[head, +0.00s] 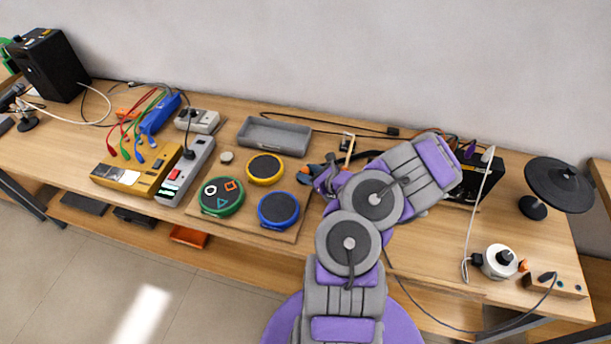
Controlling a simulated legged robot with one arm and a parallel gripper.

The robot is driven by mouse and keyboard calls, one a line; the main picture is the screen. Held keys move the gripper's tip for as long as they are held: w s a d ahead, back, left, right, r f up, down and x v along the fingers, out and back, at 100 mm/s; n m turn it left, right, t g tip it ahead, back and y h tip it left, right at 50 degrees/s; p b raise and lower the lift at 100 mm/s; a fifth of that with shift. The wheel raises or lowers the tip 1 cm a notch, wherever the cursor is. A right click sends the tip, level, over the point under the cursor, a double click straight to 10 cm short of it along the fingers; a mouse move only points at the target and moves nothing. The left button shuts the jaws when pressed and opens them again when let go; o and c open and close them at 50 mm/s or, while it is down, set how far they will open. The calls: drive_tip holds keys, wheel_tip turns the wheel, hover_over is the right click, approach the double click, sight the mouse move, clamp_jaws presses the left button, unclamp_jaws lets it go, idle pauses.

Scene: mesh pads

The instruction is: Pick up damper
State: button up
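A small grey round puck (226,157), which may be the damper, lies on the wooden board behind the green-rimmed pad (221,197). A yellow-rimmed pad (264,169) lies to its right and a blue-rimmed pad (279,210) to its lower right. No other thing is clearly a damper. My gripper (322,182) is partly hidden behind my own arm, right of the pads and apart from the puck. I cannot make out whether its fingers are open or shut, or whether they hold anything.
A grey tray (274,136) stands behind the pads. A yellow box (137,172), a grey power strip (187,172) and cables lie left. A black cymbal pad (559,184) on a stand and a white round device (499,262) are right. The front right of the bench (430,245) is mostly clear.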

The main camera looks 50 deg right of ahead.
clamp_jaws()
